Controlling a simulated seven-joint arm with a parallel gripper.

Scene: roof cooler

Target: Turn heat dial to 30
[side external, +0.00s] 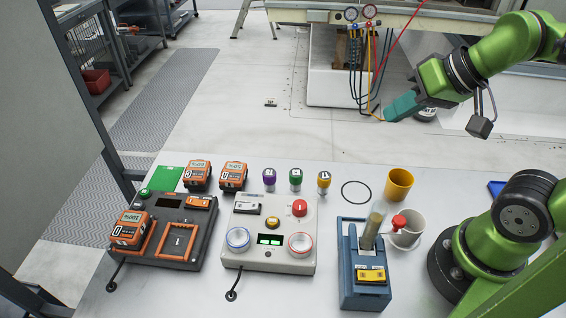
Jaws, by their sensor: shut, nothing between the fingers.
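A white control box (270,262) stands in the middle of the table. Its dial with a red ring (300,243) at the front right is likely the heat dial. A dial with a blue ring (238,239) is at the front left. A small display (269,240) with green digits sits between them, too small to read. The dial settings cannot be read either. My gripper (388,117) has teal fingers, shut and empty. It is high at the upper right, well apart from the box.
A dark charger station (185,228) with orange batteries (197,172) stands left of the box. Purple, green and yellow knobbed pieces (296,177) stand behind it. A blue holder (360,292), white mug (408,240) and yellow cup (398,184) are at right. A black ring (356,182) lies flat.

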